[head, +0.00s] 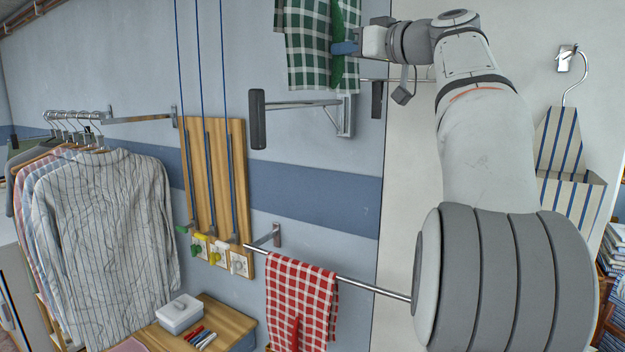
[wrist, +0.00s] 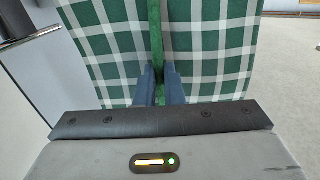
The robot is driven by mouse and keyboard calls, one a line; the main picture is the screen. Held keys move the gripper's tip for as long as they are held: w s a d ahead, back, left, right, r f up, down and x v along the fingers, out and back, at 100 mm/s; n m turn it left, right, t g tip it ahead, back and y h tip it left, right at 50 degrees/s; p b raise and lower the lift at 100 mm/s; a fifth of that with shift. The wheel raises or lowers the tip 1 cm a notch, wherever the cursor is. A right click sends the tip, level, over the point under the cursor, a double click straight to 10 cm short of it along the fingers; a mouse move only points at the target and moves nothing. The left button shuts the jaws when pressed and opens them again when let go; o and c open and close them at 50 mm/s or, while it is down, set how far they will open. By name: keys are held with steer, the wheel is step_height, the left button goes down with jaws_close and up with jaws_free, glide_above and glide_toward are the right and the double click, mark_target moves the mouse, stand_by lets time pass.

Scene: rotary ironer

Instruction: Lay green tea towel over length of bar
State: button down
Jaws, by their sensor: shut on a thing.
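The green-and-white checked tea towel (head: 310,45) hangs at the top of the head view, its upper edge out of frame. In the wrist view the towel (wrist: 110,50) spreads behind the fingers (wrist: 158,82), which pinch the fold. A metal bar (head: 375,293) runs out along the wall low in the head view, with a red checked towel (head: 300,290) over it. The bar's right end is hidden behind my arm. The green towel is well above this bar.
A wall bracket with black padded ends (head: 258,118) juts out just below the green towel. Striped shirts (head: 100,230) hang on a rail at left. A wooden board (head: 215,180) with blue cords and coloured knobs is mid-left. A white box (head: 180,312) stands on a wooden top below.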

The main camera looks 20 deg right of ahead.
steer(key=v, duration=0.2)
steer(key=d+b+v, duration=0.1)
steer(key=v, duration=0.2)
steer(key=shift+w, duration=0.15)
steer(key=shift+w, duration=0.1)
stand_by(0.3)
steer(key=a+p+x, duration=0.1)
steer(key=p+x, duration=0.1)
steer(key=x, duration=0.5)
steer(key=shift+a, duration=0.4)
